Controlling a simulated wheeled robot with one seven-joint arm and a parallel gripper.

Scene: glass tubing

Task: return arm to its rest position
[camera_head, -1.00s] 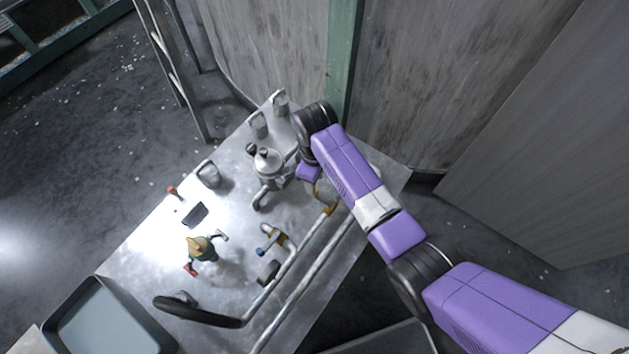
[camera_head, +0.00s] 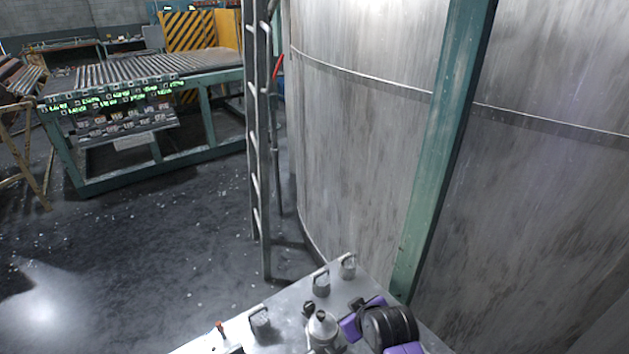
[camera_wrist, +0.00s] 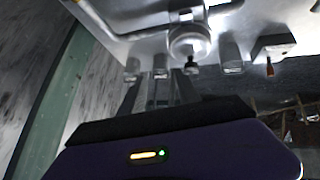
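My arm shows at the bottom right of the head view as a black joint (camera_head: 388,327) with purple parts, above the far end of the metal table (camera_head: 290,305). The rest of the arm is outside the picture. In the wrist view the purple and black body of my gripper (camera_wrist: 170,148) fills the bottom, with a small lit indicator. The wrist picture looks upside down, with the table along the top.
A silver pot (camera_head: 323,330) stands close left of my arm. Metal cups (camera_head: 321,284) with handles line the table's far edge. A large grey tank (camera_head: 360,150) with a green post (camera_head: 440,160) rises behind. A ladder (camera_head: 259,150) stands left of it. Open floor (camera_head: 150,240) lies left.

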